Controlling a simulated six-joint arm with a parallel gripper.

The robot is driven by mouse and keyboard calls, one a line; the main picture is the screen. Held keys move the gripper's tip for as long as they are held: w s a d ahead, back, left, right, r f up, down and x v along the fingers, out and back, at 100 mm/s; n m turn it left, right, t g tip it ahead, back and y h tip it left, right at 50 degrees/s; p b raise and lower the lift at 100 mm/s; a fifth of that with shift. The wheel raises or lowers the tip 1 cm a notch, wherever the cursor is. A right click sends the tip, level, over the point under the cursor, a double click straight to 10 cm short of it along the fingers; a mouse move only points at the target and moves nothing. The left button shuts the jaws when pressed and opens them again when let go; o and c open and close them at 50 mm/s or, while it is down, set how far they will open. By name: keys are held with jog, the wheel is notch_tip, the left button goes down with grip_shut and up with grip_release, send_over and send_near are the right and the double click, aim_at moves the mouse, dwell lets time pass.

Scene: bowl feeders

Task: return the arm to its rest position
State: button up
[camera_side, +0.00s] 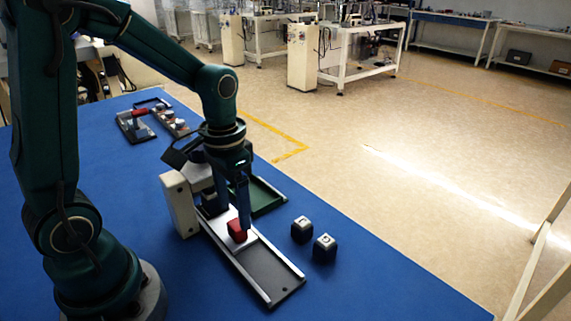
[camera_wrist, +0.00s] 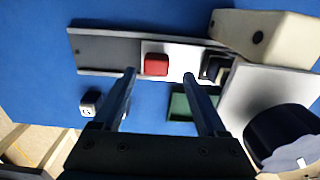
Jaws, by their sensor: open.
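My gripper (camera_side: 232,212) is open, its two fingers pointing down at a metal track on the blue table. In the wrist view the fingertips of my gripper (camera_wrist: 160,75) are spread apart, with nothing held between them. A red block (camera_wrist: 156,64) lies on the pale part of the track (camera_wrist: 105,50), just beyond the fingertips. The red block (camera_side: 237,231) also shows in the side view, close to the fingers; whether they touch it I cannot tell.
A beige block (camera_side: 179,205) stands at the track's far end, near a dark block (camera_wrist: 216,68). A green tray (camera_side: 266,197) lies behind. Two dark cubes with pale tops (camera_side: 302,229) (camera_side: 325,247) sit right of the track. Small fixtures (camera_side: 135,126) stand farther back. The front table is clear.

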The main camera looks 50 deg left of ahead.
jog(key=shift+r, duration=0.45)
jog(key=shift+r, duration=0.15)
jog(key=s+d+r+t, duration=0.4)
jog(key=s+r+t, duration=0.1)
jog(key=s+r, duration=0.1)
jog(key=shift+s+d+r+t, duration=0.3)
jog(key=shift+s+r, duration=0.1)
jog(key=shift+r, duration=0.45)
